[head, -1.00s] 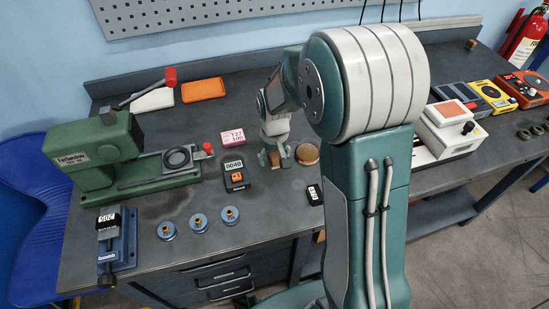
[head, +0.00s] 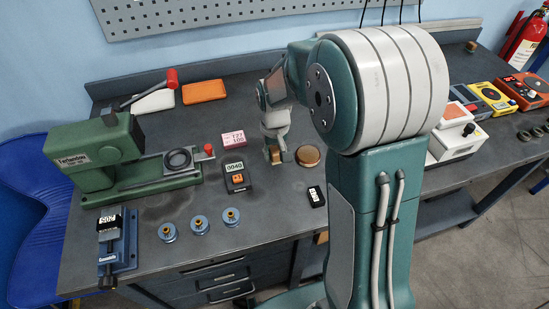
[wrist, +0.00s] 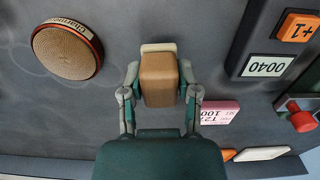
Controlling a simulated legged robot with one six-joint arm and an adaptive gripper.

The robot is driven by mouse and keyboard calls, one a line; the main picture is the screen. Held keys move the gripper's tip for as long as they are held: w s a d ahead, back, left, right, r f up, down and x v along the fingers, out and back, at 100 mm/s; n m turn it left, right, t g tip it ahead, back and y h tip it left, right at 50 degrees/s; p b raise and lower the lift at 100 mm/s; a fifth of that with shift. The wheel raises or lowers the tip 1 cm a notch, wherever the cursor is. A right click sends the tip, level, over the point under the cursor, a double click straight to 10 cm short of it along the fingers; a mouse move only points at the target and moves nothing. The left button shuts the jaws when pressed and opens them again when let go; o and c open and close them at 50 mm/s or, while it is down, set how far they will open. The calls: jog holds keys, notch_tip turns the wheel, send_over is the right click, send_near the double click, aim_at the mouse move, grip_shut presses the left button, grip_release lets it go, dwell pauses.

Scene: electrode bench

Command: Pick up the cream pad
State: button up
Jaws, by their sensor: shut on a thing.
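My gripper (wrist: 159,85) is shut on a brown block (wrist: 159,78) with a cream layer (wrist: 158,47) showing at its far edge in the wrist view. One finger is on each side of the block. In the head view my gripper (head: 274,157) is low over the bench, with the small block (head: 275,156) between its fingers. I cannot tell whether the block is clear of the bench. A flat off-white pad (head: 153,101) lies at the back of the bench, apart from my gripper; it also shows in the wrist view (wrist: 262,153).
A round tan disc (head: 308,156) is close right of the gripper. A pink box (head: 232,140) and a dark 0040 box (head: 236,176) stand to the left. A green press (head: 100,155), an orange pad (head: 204,91) and several blue round pieces (head: 199,224) are farther off.

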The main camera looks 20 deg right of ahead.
jog(key=s+a+r, duration=0.6)
jog(key=s+r, duration=0.4)
jog(key=s, duration=0.2)
jog(key=shift+s, duration=0.35)
jog(key=shift+o, duration=0.3)
jog(key=shift+r, duration=0.1)
jog(key=shift+c, duration=0.2)
dwell(0.7)
